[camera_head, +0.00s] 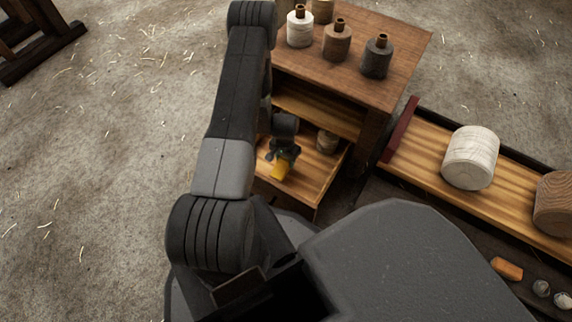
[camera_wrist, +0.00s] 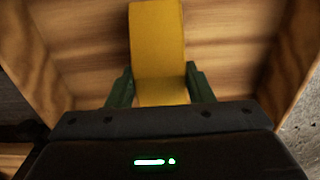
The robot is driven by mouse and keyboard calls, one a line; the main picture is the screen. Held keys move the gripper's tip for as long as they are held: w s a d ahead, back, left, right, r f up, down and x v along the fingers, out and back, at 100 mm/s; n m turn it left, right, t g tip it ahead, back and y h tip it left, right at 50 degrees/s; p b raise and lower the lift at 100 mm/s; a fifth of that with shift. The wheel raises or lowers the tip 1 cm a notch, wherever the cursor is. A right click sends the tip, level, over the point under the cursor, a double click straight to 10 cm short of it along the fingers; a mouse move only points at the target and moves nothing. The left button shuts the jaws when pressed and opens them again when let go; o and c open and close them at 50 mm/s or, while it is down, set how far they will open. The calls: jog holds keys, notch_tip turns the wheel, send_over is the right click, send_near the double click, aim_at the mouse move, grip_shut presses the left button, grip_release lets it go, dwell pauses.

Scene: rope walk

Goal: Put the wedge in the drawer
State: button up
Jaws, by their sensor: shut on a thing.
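The yellow wedge (camera_wrist: 158,50) is held between the two green fingers of my gripper (camera_wrist: 158,90) in the wrist view. In the head view the wedge (camera_head: 281,170) hangs below my gripper (camera_head: 283,157), over the open drawer (camera_head: 317,188) of the wooden cabinet. In the wrist view the drawer's wooden floor (camera_wrist: 225,60) lies behind the wedge, with side walls left and right. I cannot tell whether the wedge touches the drawer floor.
Several bottle-like containers, among them a white one (camera_head: 300,28) and a dark one (camera_head: 377,58), stand on the cabinet top (camera_head: 400,40). To the right, a wooden tray (camera_head: 425,145) holds a white drum (camera_head: 471,158) and a brown one (camera_head: 554,204). An orange piece (camera_head: 507,269) lies at lower right.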

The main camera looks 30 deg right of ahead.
aim_at(285, 164)
jog(key=shift+f+b, duration=0.55)
jog(key=shift+f, duration=1.3)
jog(key=shift+f, duration=0.2)
jog(key=o, duration=1.1)
jog(key=shift+r, duration=0.1)
notch_tip(285, 164, up, 12)
jog(key=p, duration=0.3)
jog(key=shift+r+p, duration=0.1)
jog(key=shift+p, duration=0.3)
